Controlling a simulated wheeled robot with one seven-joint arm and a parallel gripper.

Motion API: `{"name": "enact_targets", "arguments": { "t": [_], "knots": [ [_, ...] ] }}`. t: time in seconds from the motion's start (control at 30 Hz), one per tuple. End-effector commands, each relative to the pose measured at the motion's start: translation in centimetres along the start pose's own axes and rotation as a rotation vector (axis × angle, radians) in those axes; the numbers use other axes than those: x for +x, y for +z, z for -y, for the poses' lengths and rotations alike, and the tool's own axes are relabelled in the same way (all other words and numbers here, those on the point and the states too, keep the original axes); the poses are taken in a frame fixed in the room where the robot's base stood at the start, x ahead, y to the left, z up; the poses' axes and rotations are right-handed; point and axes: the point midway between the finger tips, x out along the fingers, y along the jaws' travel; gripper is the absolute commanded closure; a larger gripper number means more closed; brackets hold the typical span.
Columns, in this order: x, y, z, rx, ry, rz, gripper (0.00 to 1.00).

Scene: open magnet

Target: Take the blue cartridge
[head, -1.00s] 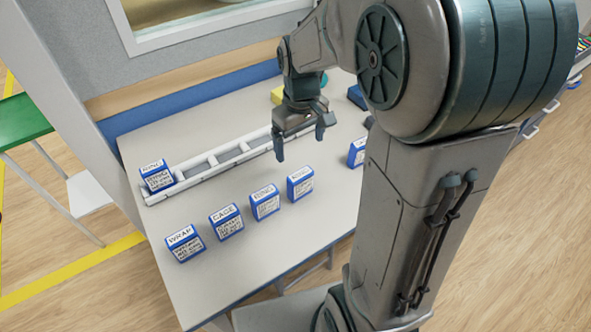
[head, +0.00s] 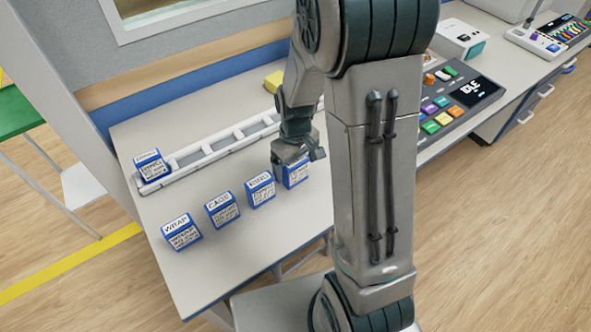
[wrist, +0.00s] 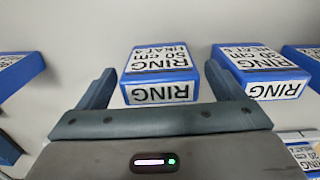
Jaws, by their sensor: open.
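Several blue cartridges with white labels stand on the table. My gripper (head: 299,158) is open, low over the rightmost cartridge visible in the row (head: 296,176), and partly hides it. In the wrist view, a blue cartridge labelled RING, 50 cm (wrist: 160,62), lies between the two spread fingers, with gaps on both sides. Another RING cartridge (wrist: 262,62) is just right of the right finger. In the head view, the row also holds a RING cartridge (head: 261,189), a CAGE cartridge (head: 222,210) and a WRAP cartridge (head: 182,232).
A white slotted rack (head: 210,157) runs along the back of the table, with one blue cartridge (head: 151,165) at its left end. A yellow object (head: 273,82) is behind it. A button console (head: 455,100) stands at right. The table's front left is clear.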

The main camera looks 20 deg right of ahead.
Motion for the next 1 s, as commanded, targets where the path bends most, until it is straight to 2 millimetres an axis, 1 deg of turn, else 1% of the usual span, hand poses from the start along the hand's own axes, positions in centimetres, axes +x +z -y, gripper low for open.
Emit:
{"name": "enact_targets", "arguments": {
  "t": [0.03,0.1,0.33,0.37,0.4,0.47,0.5,0.53,0.83,1.0],
  "knots": [
    [0.52,0.04,0.02,0.0,-0.001,0.002,0.11],
    [0.82,0.01,0.01,0.0,0.0,0.0,0.11],
    [0.88,0.0,0.0,0.0,0.0,-0.001,0.11],
    [0.88,0.0,0.0,0.001,0.0,-0.001,0.19],
    [0.88,0.0,0.0,0.001,0.0,-0.001,0.3],
    [0.87,0.0,0.0,0.0,0.0,-0.001,0.47],
    [0.87,0.0,0.0,0.0,0.0,-0.001,0.58],
    [0.87,0.0,0.0,0.0,0.0,-0.001,0.61],
    [0.76,-0.02,-0.01,0.0,0.001,-0.001,0.61],
    [-0.07,-0.05,-0.02,0.0,0.001,-0.003,0.61]
  ]
}}
